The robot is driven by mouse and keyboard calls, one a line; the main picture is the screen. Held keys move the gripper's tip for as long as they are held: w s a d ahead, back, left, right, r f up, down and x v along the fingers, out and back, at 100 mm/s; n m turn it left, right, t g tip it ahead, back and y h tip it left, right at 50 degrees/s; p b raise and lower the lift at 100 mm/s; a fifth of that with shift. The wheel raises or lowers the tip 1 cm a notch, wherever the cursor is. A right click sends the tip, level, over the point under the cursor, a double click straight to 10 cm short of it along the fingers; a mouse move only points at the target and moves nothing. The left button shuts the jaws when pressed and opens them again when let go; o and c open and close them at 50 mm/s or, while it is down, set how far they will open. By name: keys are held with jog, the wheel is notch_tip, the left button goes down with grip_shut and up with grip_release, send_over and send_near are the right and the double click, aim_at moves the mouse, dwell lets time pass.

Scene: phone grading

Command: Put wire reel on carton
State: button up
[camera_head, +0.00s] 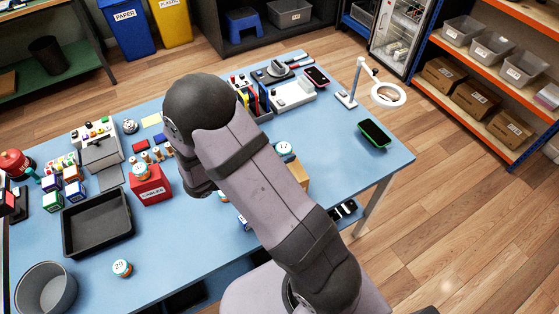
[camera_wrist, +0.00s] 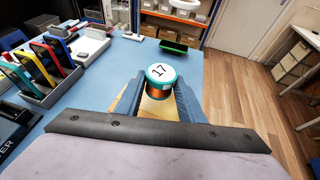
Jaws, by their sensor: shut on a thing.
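A wire reel (camera_wrist: 160,76) with a teal rim, copper winding and a white top marked 17 is between the fingers of my gripper (camera_wrist: 159,92), which is shut on it. The same reel shows in the head view (camera_head: 284,148), upright at the right of my arm. A tan carton (camera_head: 302,173) is right below it, partly hidden by my arm; its tan surface also shows under the reel in the wrist view (camera_wrist: 151,110). I cannot tell whether the reel touches the carton.
Another reel sits on a red cables box (camera_head: 152,186), and one marked 29 (camera_head: 121,268) stands near a black tray (camera_head: 97,223). The blue table (camera_head: 345,165) is clear right of the carton.

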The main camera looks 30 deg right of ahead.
jog(key=shift+f+p, duration=0.4)
jog(key=shift+f, duration=1.6)
jog(key=shift+f, duration=0.1)
jog(key=shift+f, duration=0.15)
jog(key=o, duration=1)
